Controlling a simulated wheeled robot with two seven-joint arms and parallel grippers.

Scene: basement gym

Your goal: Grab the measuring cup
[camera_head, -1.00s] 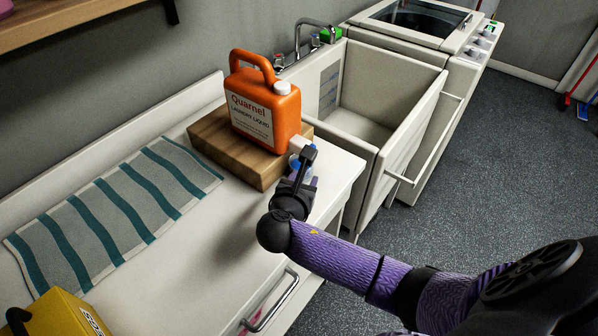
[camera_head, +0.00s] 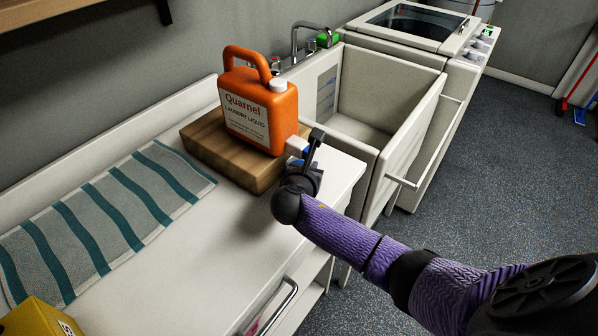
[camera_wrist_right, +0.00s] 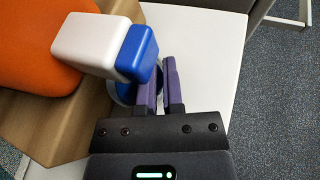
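The measuring cup seems to be the round blue-rimmed thing (camera_wrist_right: 122,94) in the right wrist view, mostly hidden under a white-and-blue block. In the head view my right gripper hides most of that spot, and I cannot make the cup out there. My right gripper (camera_head: 308,160) is at the front right corner of the wooden board, low over the white counter. In the wrist view its two purple fingers (camera_wrist_right: 160,88) are close together, just right of the blue rim. A narrow gap shows between them; I cannot tell whether part of the cup is in it. My left gripper is not in view.
An orange laundry liquid jug (camera_head: 258,108) stands on the wooden board (camera_head: 215,150). The white-and-blue block (camera_wrist_right: 105,47) juts out beside it. A striped towel (camera_head: 100,225) lies on the counter, with a yellow box (camera_head: 40,318) at front left. A sink (camera_head: 375,95) lies to the right.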

